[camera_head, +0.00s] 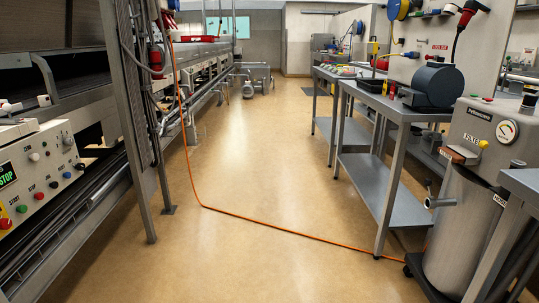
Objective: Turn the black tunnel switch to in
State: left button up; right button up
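A light control panel (38,175) is at the left edge, on the machine. It has a green-lit STOP display (7,175), a large red button (5,223) and rows of small coloured buttons and knobs. A dark knob or button (53,184) sits in the lower row, between a red button (39,196) and a bluish one (67,174). The labels are too small to read, so I cannot tell which control is the black tunnel switch or how it is set. Neither of my grippers is in view.
A long machine with metal posts (128,120) lines the left side. An orange cable (265,226) crosses the open floor (220,160). Grey workbenches (388,107) and a metal filter tank (470,190) stand on the right. The middle aisle is otherwise clear.

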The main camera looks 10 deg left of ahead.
aim_at(80, 166)
jog(key=i+u, duration=0.2)
jog(key=i, duration=0.3)
jog(key=i+l+u, duration=0.25)
jog(key=i, duration=0.25)
jog(key=i+l+u, duration=0.2)
jog(key=i, duration=0.3)
